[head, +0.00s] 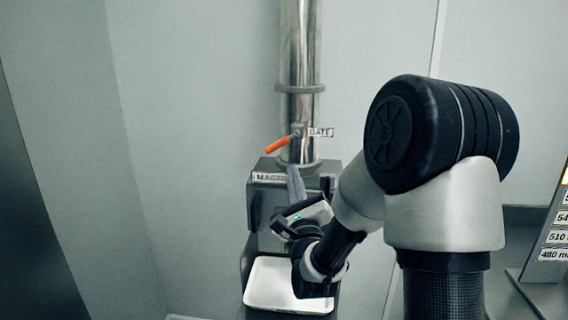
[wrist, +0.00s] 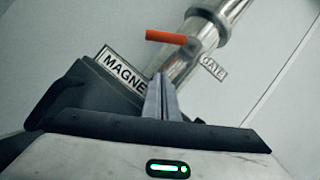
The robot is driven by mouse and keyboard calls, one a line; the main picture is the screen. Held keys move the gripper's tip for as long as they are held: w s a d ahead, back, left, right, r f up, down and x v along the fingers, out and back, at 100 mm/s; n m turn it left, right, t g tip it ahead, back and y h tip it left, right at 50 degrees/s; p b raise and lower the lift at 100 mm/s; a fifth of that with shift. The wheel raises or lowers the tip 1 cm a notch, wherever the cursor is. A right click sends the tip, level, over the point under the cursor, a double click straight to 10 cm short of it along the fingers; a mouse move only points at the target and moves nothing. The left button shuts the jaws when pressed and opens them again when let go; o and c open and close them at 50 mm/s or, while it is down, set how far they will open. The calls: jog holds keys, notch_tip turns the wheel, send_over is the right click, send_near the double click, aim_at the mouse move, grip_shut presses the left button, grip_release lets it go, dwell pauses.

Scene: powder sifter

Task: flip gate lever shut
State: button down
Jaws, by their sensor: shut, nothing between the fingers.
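The gate lever (head: 277,145) has an orange handle and sits on the shiny vertical pipe beside the GATE label (head: 320,132). In the head view the handle points left and slightly down from its pivot. In the wrist view the orange lever (wrist: 166,37) shows just beyond and above my fingertips. My gripper (head: 293,172) is shut and empty, its fingers pointing up just below the lever. In the wrist view the closed fingers of my gripper (wrist: 161,80) stand in front of the pipe's lower end. A gap seems to separate fingertips and lever; contact cannot be seen.
The dark housing with the MAGNET label (head: 270,177) is under the pipe, close behind my fingers. A white tray (head: 262,287) is below it. A board with number labels (head: 552,240) stands at the right. The wall left of the pipe is clear.

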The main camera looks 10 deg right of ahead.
aim_at(278, 145)
jog(key=a+r, duration=0.1)
jog(key=r, duration=0.1)
jog(key=w+a+r+p, duration=0.1)
jog(key=r, duration=0.1)
jog(key=shift+w+a, duration=0.1)
jog(key=shift+w, duration=0.1)
jog(key=shift+a+f+m+b, duration=0.15)
jog(key=shift+m+b, duration=0.15)
jog(key=shift+b, duration=0.25)
